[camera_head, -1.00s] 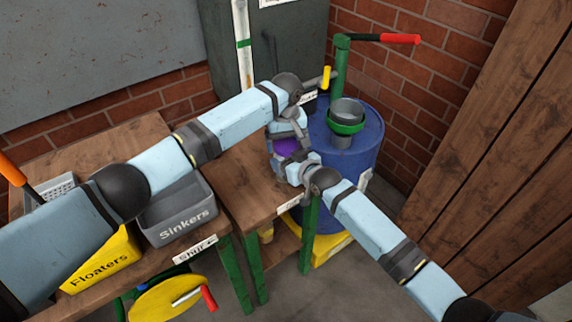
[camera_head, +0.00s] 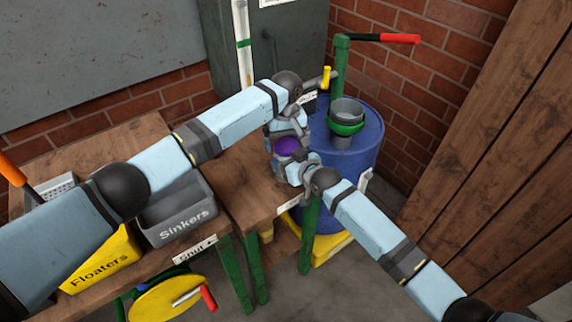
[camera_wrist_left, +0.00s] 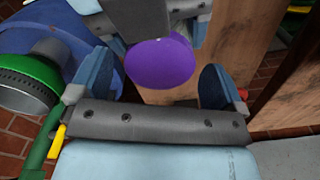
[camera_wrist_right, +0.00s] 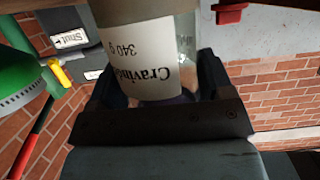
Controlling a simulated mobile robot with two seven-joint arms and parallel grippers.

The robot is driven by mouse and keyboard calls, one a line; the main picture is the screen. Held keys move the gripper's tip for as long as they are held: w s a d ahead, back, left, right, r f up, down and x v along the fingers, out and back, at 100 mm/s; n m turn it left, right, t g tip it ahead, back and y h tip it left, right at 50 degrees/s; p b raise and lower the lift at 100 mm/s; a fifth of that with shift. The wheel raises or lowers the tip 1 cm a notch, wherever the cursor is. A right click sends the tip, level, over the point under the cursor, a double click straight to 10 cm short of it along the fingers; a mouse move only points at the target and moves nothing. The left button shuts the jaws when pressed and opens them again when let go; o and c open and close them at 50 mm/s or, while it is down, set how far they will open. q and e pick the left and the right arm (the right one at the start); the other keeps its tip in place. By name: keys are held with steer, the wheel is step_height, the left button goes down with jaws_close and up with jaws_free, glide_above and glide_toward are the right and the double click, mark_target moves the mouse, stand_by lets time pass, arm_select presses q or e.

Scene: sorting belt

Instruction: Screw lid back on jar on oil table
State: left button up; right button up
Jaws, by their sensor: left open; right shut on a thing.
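The jar (camera_wrist_right: 140,62) is clear with a white label and stays within the closed fingers of my right gripper (camera_wrist_right: 160,62). Its purple lid (camera_wrist_left: 160,66) is at the jar's mouth; a sliver of purple shows low in the right wrist view. I cannot tell how tightly it sits. My left gripper (camera_head: 286,129) is open just above the lid, with its fingers on either side in the left wrist view and a gap showing at the right. My right gripper (camera_head: 296,171) is below. Both are over the right end of the oil table (camera_head: 240,190).
A blue barrel (camera_head: 365,140) with a green-rimmed funnel (camera_head: 346,127) and a red-handled crank (camera_head: 390,38) stands close behind the grippers. Grey "Sinkers" (camera_head: 180,222) and yellow "Floaters" (camera_head: 101,262) bins are at left. The table's middle is bare.

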arm_select(q)
steer(key=shift+r, duration=2.05)
steer(key=shift+o, duration=0.5)
step_height(320, 180, up, 12)
arm_select(e)
steer(key=o, duration=1.7)
arm_select(q)
steer(key=shift+r+p, duration=0.7)
arm_select(e)
steer(key=v, duration=1.4)
steer(key=shift+w, duration=0.1)
